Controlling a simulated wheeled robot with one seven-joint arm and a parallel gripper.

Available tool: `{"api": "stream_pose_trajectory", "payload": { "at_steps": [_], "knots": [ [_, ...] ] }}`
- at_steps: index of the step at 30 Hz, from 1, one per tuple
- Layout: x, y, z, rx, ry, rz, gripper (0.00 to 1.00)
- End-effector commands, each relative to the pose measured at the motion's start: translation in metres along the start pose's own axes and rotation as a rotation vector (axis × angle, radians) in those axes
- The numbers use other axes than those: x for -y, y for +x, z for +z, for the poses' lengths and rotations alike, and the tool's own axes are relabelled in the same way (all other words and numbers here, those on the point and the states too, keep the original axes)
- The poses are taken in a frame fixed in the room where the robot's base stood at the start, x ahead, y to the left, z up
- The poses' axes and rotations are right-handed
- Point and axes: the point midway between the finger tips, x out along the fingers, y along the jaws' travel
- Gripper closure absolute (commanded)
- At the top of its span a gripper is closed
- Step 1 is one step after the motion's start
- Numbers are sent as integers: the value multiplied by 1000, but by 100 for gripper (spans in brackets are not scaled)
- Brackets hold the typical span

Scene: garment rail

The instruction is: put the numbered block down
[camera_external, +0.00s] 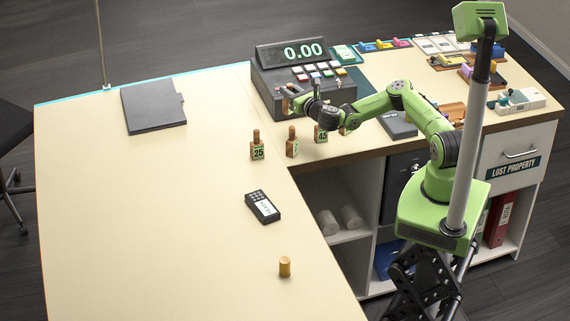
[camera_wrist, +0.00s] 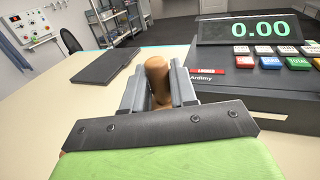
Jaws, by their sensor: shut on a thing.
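My gripper (camera_wrist: 158,88) is shut on the brown wooden knob of a block (camera_wrist: 157,72). In the external view, my gripper (camera_external: 296,100) shows in front of the cash register's left part, with brown wood of the held block (camera_external: 287,103) at its jaws. The held block's number is hidden, and I cannot tell how high its base is. On the counter stand a block marked 25 (camera_external: 257,150), a block with an unreadable number (camera_external: 292,146) and a block marked 45 (camera_external: 321,134). Another wooden block (camera_external: 344,129) is partly hidden by my arm.
The cash register (camera_external: 262,82) reads 0.00; in the wrist view the register (camera_wrist: 270,85) is at the right. A dark flat folder (camera_external: 153,106) lies at the back left. The counter's left part is clear.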

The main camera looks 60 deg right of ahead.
Motion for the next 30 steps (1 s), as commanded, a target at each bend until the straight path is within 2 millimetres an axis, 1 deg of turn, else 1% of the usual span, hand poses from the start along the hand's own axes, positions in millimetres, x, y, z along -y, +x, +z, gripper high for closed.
{"api": "stream_pose_trajectory", "payload": {
  "at_steps": [1, 4, 10, 11, 15, 20, 21, 24, 27, 30],
  "knots": [
    [7, 0, 2, 3, -3, -46, 100],
    [16, 0, 0, 4, 0, -97, 100],
    [18, 0, -5, 3, 1, -104, 100],
    [17, 0, -9, 3, 1, -103, 100],
    [17, 0, -42, 3, -2, -102, 100],
    [17, 0, -69, 3, 0, -103, 100],
    [17, 0, -78, 3, -2, -102, 100],
    [17, 0, -96, 3, -1, -102, 100],
    [17, 0, -103, 5, 2, -102, 100],
    [17, 0, -102, 4, 3, -102, 100]
  ]
}}
